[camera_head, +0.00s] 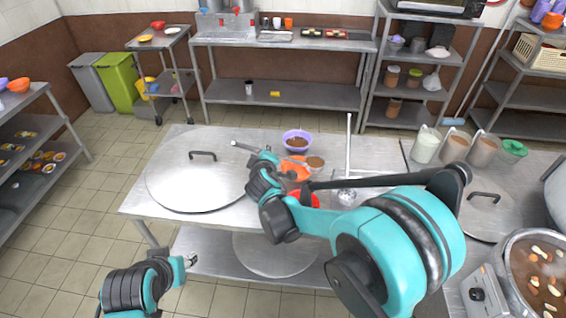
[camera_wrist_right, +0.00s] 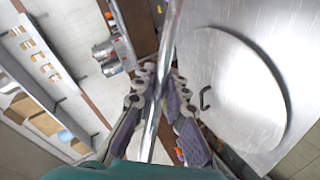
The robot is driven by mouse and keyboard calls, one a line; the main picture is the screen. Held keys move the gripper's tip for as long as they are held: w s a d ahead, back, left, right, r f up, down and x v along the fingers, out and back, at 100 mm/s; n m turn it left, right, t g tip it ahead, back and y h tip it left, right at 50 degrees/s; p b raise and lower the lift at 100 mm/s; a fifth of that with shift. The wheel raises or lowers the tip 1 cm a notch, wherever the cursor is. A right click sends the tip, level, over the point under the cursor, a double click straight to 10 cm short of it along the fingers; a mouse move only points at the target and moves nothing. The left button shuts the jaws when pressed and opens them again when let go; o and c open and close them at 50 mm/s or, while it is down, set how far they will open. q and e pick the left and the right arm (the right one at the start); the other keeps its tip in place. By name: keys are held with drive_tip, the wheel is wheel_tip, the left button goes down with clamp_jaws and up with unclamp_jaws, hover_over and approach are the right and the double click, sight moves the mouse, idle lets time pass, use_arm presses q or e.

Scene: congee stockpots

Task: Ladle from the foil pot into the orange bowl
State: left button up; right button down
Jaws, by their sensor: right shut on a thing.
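My right gripper (camera_head: 268,160) is above the steel table, shut on a metal ladle (camera_head: 243,146). In the right wrist view the ladle's shiny handle (camera_wrist_right: 172,60) runs between the gripper's pads (camera_wrist_right: 160,95). A round, brown-filled shape (camera_head: 315,162), seemingly the ladle's cup, shows beside the orange bowl (camera_head: 297,174); whether it is over the bowl is unclear. The gripper partly covers the orange bowl. A steel pot (camera_head: 512,290) of brown food with pale chunks stands at lower right; I cannot tell if it is the foil pot. My left gripper (camera_head: 190,260) is low at left, its opening unclear.
A large steel lid (camera_head: 196,180) lies on the table's left. A purple bowl (camera_head: 297,146) of brown food stands behind the orange bowl, a red bowl (camera_head: 312,200) in front. An upright rod (camera_head: 348,150) stands right of them. Several containers (camera_head: 457,147) line the right.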

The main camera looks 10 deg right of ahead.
drive_tip(key=w+a+r+n+y+p, duration=0.1)
drive_tip(key=w+a, duration=0.5)
drive_tip(key=a, duration=0.2)
drive_tip(key=shift+w+r+p, duration=0.2)
drive_tip(key=shift+p, duration=0.1)
drive_tip(key=shift+d, duration=0.1)
drive_tip(key=shift+f+b, duration=0.15)
drive_tip(key=shift+b, duration=0.15)
wheel_tip(320, 180, down, 6)
drive_tip(key=b, duration=0.4)
drive_tip(key=shift+s, duration=0.1)
drive_tip(key=shift+r, duration=0.25)
idle(0.4)
drive_tip(key=shift+m+g+y, duration=0.4)
drive_tip(key=shift+m+y, duration=0.5)
drive_tip(key=shift+w+d+r+p, duration=0.3)
drive_tip(key=shift+d+r+p, duration=0.6)
drive_tip(key=shift+r, duration=0.2)
drive_tip(key=shift+w+d+r+p, duration=0.25)
drive_tip(key=shift+d+r+p, duration=0.6)
drive_tip(key=shift+r, duration=0.2)
drive_tip(key=shift+d, duration=0.1)
